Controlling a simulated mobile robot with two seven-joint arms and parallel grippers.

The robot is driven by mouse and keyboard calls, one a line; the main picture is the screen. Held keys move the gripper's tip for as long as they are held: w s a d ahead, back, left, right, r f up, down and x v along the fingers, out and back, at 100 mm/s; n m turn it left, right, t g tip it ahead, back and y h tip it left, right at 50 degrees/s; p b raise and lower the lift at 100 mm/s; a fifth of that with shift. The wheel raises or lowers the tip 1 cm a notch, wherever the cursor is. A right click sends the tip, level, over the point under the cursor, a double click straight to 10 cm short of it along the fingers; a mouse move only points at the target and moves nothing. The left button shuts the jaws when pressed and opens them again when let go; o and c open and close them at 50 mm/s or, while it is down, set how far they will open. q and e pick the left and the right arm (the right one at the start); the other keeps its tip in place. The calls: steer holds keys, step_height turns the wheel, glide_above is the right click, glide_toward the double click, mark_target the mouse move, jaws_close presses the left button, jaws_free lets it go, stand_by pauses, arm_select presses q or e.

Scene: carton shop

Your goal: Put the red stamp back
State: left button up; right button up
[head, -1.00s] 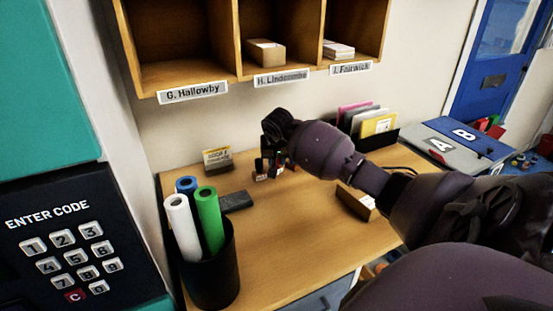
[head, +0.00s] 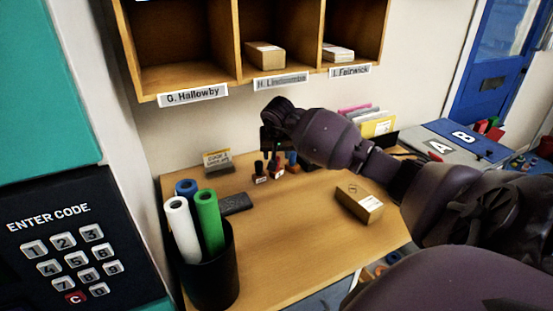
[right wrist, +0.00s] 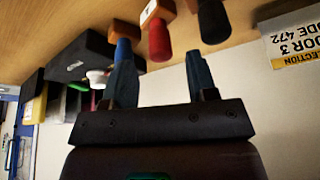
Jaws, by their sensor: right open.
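The red stamp (head: 278,166) stands upright on the desk between a black-handled stamp (head: 260,171) and a blue-handled stamp (head: 292,159). In the right wrist view, which is turned over, the red handle (right wrist: 159,41) shows beyond and between the fingertips, with the black handle (right wrist: 214,20) and the blue handle (right wrist: 122,51) on either side. My right gripper (right wrist: 161,62) is open and empty, just above the stamps. My left gripper is not in view.
A carton (head: 358,203) lies at the desk's right. A dark pad (head: 235,203) and a small sign (head: 217,160) are left of the stamps. A black bin of rolls (head: 208,270) stands at the front left. Labelled shelves (head: 185,77) hang above. The desk's middle is clear.

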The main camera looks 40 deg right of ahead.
steer(key=shift+v, duration=1.4)
steer(key=shift+f, duration=0.1)
